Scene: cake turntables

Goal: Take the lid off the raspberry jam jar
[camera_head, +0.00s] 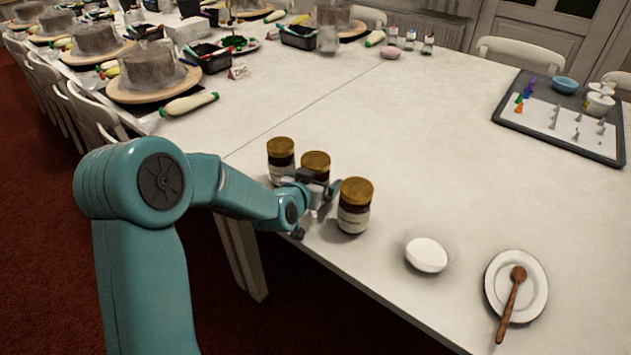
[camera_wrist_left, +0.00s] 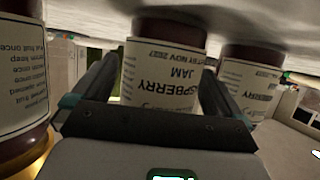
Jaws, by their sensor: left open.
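Three dark jars with gold lids stand in a row near the table's edge. The raspberry jam jar (camera_head: 316,164) is the middle one, upright with its lid on. Its label, upside down, reads raspberry jam in the left wrist view (camera_wrist_left: 165,75). My left gripper (camera_head: 318,187) is open at this jar, with one finger on each side of it in the left wrist view (camera_wrist_left: 158,85). I cannot tell whether the fingers touch the glass. The gripper hides the jar's lid in the wrist view. My right gripper is out of view.
A jar (camera_head: 281,160) stands close on the left and another jar (camera_head: 354,208) close on the right of the gripper. A white bowl (camera_head: 427,254) and a plate (camera_head: 534,272) with a wooden spoon (camera_head: 512,300) lie to the right. The table (camera_head: 420,130) behind the jars is clear.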

